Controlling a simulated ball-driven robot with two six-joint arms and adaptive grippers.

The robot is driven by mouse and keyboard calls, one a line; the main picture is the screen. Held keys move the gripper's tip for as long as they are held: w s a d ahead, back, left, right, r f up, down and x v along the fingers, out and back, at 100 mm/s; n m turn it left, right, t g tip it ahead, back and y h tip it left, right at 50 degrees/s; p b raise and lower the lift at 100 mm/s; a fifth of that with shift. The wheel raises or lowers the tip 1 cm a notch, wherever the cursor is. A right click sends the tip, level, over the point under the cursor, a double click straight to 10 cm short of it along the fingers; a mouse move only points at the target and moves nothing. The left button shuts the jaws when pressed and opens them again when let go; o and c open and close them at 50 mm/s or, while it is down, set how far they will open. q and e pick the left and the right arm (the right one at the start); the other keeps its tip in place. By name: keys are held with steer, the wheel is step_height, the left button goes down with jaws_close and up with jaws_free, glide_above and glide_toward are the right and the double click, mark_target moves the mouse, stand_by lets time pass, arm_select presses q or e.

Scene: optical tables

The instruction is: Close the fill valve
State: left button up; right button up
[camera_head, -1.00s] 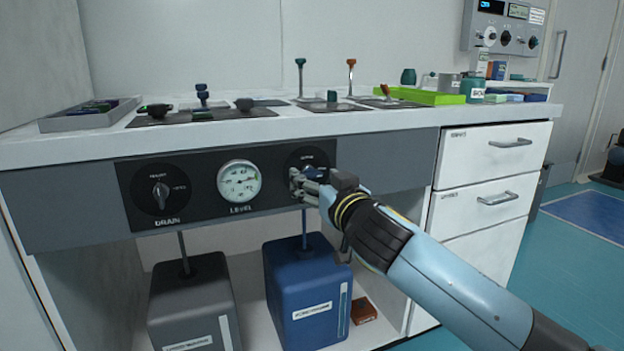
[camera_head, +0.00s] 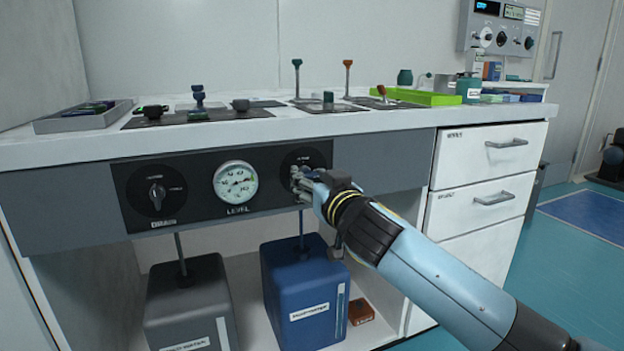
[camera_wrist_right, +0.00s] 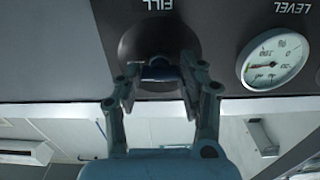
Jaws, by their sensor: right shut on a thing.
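The fill valve (camera_wrist_right: 160,70) is a dark blue knob on a round black plate, under the word FILL, which reads upside down in the right wrist view. My right gripper (camera_wrist_right: 158,82) has its two fingers on either side of the knob and is shut on it. In the head view my right gripper (camera_head: 302,180) covers most of the fill valve at the right end of the black panel (camera_head: 203,205), so its exact angle is hard to tell. My left gripper does not show.
Left of the valve are the LEVEL gauge (camera_head: 236,185) and the drain knob (camera_head: 157,195). A grey tank (camera_head: 190,305) and a blue tank (camera_head: 303,290) stand below. White drawers (camera_head: 490,165) are to the right. Several small valves stand on the countertop (camera_head: 390,125).

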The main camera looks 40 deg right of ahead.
steer(key=shift+r+n, duration=0.1)
steer(key=shift+n, duration=0.6)
steer(key=shift+n+p, duration=0.3)
steer(key=n, duration=0.2)
steer(key=shift+n+p, duration=0.4)
steer(key=n+p, duration=0.1)
steer(key=n, duration=0.2)
steer(key=shift+n, duration=0.3)
steer(key=n, duration=0.2)
steer(key=shift+n+p, duration=0.35)
steer(key=shift+n, duration=0.05)
steer(key=n, duration=0.2)
steer(key=shift+n+p, duration=0.3)
steer(key=shift+p, duration=0.1)
arm_select(q)
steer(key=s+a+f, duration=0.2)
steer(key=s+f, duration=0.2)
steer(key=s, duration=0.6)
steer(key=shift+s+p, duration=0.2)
steer(key=shift+p, duration=0.25)
arm_select(e)
steer(key=shift+n, duration=2.2)
